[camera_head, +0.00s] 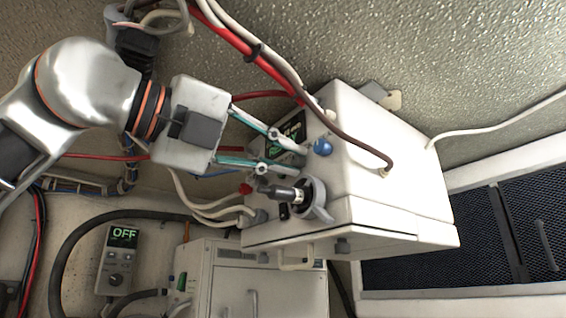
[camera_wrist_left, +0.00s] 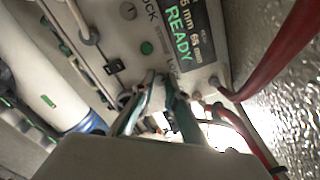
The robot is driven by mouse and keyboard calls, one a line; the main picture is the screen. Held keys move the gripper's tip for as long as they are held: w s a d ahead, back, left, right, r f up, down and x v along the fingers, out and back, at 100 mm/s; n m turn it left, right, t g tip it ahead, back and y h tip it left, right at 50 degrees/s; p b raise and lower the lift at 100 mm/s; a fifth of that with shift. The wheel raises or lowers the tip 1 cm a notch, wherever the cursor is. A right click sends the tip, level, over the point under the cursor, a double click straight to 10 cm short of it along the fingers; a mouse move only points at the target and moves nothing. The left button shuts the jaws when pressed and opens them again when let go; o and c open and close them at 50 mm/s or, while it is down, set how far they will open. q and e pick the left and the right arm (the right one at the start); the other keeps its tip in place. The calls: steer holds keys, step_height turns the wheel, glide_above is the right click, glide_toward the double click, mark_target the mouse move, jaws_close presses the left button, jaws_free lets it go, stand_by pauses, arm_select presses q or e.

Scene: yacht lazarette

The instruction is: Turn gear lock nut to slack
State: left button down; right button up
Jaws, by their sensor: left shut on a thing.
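A white box-shaped unit (camera_head: 385,185) with a dark display hangs against the textured wall in the head view. Its panel (camera_wrist_left: 118,35) fills the upper middle of the left wrist view, with a green READY display (camera_wrist_left: 180,30), a green button and partly readable lettering. My left gripper (camera_head: 298,158) reaches in from the left with its fingertips at this panel. In the left wrist view its two fingers (camera_wrist_left: 163,82) come close together at the panel's lower edge. They are shut on a small part, apparently the gear lock nut, which the fingers largely hide. My right gripper is not in view.
A blue knob (camera_head: 322,147) and a grey ring fitting (camera_head: 318,203) with a dark cylinder sit close to the fingers. Red and pale cables (camera_head: 268,75) run above. Below are a white cabinet (camera_head: 230,285) and a controller reading OFF (camera_head: 117,262).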

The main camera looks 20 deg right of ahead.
arm_select(q)
steer(key=n+b, duration=0.1)
steer(key=n, duration=0.1)
steer(key=n+b, duration=0.1)
steer(key=n, duration=0.1)
steer(key=shift+f+n+b, duration=0.2)
steer(key=shift+n+b, duration=0.1)
steer(key=n+b, duration=0.1)
steer(key=n, duration=0.2)
steer(key=shift+n, duration=0.3)
steer(key=n+b, duration=0.1)
steer(key=n, duration=0.3)
steer(key=shift+n+b, duration=0.3)
steer(key=shift+b, duration=0.05)
steer(key=shift+n, duration=1.1)
steer(key=shift+n+b, duration=0.45)
steer(key=shift+n, duration=0.45)
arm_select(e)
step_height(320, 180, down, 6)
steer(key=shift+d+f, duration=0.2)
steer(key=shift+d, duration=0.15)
arm_select(q)
steer(key=shift+r, duration=0.1)
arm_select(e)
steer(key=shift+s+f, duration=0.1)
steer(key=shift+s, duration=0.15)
